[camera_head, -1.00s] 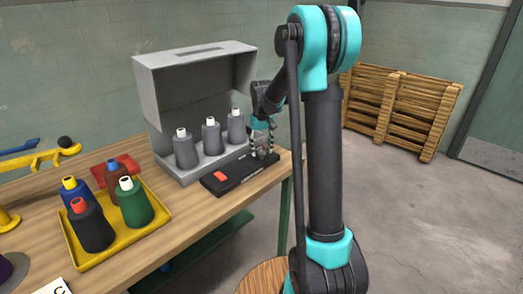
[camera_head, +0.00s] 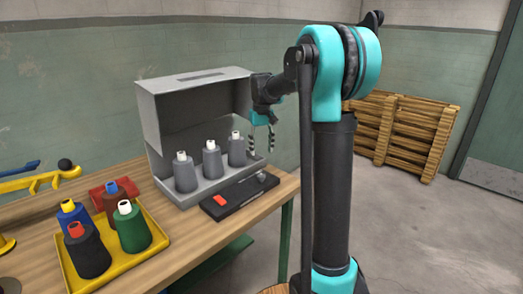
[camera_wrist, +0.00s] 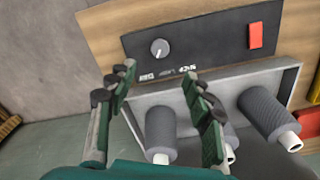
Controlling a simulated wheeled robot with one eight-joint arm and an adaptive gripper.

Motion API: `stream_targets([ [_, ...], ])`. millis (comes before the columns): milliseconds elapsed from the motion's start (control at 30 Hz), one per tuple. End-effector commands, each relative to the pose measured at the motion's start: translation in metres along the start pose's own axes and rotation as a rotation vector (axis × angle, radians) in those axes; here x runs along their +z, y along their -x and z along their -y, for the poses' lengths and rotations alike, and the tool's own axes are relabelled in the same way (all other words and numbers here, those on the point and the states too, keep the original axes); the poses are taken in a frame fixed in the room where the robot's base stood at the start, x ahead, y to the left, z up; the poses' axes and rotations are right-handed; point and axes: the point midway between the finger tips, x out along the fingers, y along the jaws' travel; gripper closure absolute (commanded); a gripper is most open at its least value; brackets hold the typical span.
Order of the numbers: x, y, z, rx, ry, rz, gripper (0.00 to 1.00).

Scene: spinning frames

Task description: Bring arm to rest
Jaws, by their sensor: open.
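My gripper (camera_head: 261,139) is in the air at the right end of the grey spinning frame box (camera_head: 162,123), above the black control panel (camera_head: 255,193). Its fingers are spread with nothing between them; they also show in the wrist view (camera_wrist: 158,105). The panel carries a red switch (camera_head: 220,200) and a round knob (camera_head: 262,176), and the knob shows clearly in the wrist view (camera_wrist: 159,48). Several grey bobbins stand in a row in the box, such as the middle one (camera_head: 213,165). My gripper touches none of these things.
A yellow tray (camera_head: 158,236) with several coloured bobbins stands on the wooden table (camera_head: 185,223) at left. A red holder (camera_head: 97,190) and a yellow tool (camera_head: 40,182) lie behind it. Wooden pallets (camera_head: 405,135) lean on the wall at right. Open floor lies between.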

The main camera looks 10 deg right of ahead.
Motion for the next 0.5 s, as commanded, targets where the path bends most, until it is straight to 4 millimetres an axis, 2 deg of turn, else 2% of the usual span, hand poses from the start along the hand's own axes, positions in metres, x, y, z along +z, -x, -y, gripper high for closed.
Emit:
stream_targets([
  [167,0.005,-0.002,0.0,0.001,-0.003,-0.006,0.49],
  [267,0.023,-0.01,-0.001,0.003,-0.014,-0.027,0.49],
  [367,0.054,-0.024,-0.001,0.006,-0.034,-0.067,0.49],
  [500,0.11,-0.052,0.0,0.013,-0.067,-0.138,0.49],
])
